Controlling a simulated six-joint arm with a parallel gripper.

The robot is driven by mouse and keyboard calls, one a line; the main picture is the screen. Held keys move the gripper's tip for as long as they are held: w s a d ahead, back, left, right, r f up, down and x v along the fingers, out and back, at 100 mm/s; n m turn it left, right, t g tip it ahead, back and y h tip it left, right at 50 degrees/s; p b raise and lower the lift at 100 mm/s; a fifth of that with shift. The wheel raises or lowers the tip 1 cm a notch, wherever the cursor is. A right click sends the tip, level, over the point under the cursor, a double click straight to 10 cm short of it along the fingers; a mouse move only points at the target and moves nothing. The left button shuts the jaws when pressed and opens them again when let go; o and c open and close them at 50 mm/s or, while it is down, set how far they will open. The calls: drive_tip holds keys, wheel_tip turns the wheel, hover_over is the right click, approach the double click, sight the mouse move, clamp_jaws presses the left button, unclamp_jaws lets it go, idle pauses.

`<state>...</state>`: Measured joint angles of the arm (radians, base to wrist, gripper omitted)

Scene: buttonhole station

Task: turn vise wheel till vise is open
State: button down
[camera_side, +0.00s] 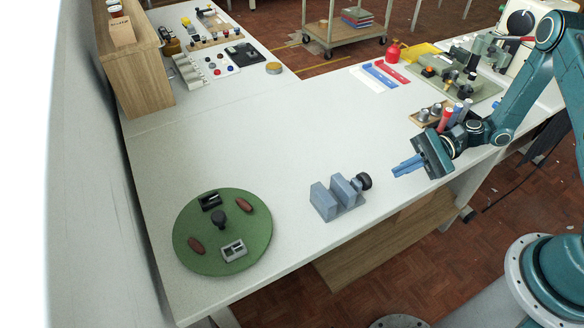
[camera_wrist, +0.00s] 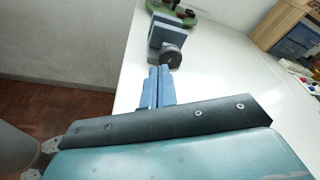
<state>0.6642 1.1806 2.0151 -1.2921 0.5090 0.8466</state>
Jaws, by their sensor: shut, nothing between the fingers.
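A blue-grey vise (camera_side: 338,197) stands near the front edge of the white table in the side view. Its dark round wheel (camera_side: 364,181) is on the vise's right end, facing my gripper. In the wrist view the vise (camera_wrist: 167,31) is straight ahead, with the wheel (camera_wrist: 172,60) on its near side. A gap shows between the vise's two blocks in the side view. My gripper (camera_side: 396,170) is to the right of the wheel and apart from it. Its blue fingers (camera_wrist: 157,76) are together and empty, pointing toward the wheel.
A green round plate (camera_side: 222,262) with small parts lies left of the vise. Several cylinders (camera_side: 446,115) stand in a wooden holder behind my gripper. Red and blue strips (camera_side: 380,75) lie farther back. The table's middle is clear.

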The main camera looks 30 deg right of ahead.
drive_tip(key=shift+a, duration=3.05)
drive_tip(key=shift+w+f, duration=0.1)
drive_tip(key=shift+w, duration=0.05)
drive_tip(key=shift+w+r, duration=0.55)
drive_tip(key=shift+w, duration=0.1)
drive_tip(key=shift+w+r, duration=0.1)
drive_tip(key=shift+w, duration=0.4)
drive_tip(key=shift+r, duration=0.4)
drive_tip(key=shift+d, duration=0.15)
drive_tip(key=shift+d, duration=2.9)
drive_tip(key=shift+s, duration=0.1)
